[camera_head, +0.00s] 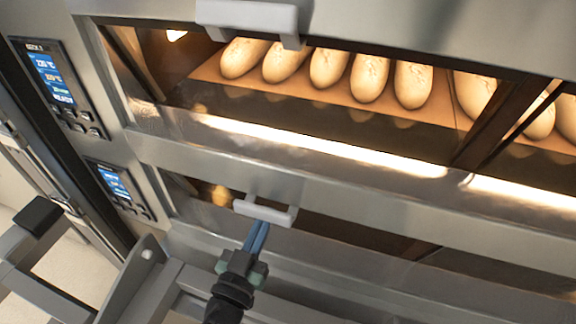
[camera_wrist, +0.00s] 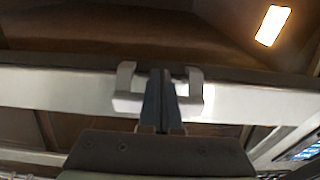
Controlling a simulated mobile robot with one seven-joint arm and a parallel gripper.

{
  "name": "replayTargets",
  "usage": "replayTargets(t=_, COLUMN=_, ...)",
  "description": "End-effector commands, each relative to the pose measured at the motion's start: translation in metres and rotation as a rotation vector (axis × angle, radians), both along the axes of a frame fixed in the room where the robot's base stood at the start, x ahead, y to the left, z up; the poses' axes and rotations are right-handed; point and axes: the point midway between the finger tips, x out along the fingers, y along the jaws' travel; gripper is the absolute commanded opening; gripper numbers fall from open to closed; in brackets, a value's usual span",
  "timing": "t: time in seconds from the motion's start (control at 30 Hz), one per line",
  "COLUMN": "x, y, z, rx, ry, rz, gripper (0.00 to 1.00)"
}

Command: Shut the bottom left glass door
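The bottom left glass door (camera_head: 330,228) is the dark pane low in the head view, with a pale bar handle (camera_head: 265,211) near its left part. In the wrist view, the handle (camera_wrist: 128,103) sits on a pale rail (camera_wrist: 60,88), with the lit oven inside showing above it. How far the door stands open is hard to tell. My gripper (camera_head: 260,228) has its blue fingers together at the handle's lower side. In the wrist view, the fingers (camera_wrist: 162,85) cross in front of the handle's middle. Whether they touch it is unclear.
The upper deck holds several loaves (camera_head: 370,77) behind its glass, with a large handle (camera_head: 248,16) above. Two control panels (camera_head: 52,78) (camera_head: 115,185) sit at the left. A lamp (camera_wrist: 273,25) glows inside the lower oven. Pale floor (camera_head: 75,250) shows at lower left.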

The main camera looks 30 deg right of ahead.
Motion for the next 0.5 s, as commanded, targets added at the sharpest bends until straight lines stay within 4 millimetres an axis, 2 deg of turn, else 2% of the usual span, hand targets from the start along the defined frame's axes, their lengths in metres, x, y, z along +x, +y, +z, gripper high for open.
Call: replayTargets(t=0.5, x=-0.028, y=0.038, z=-0.018, rx=0.004, ry=0.005, rz=0.006, gripper=0.00)
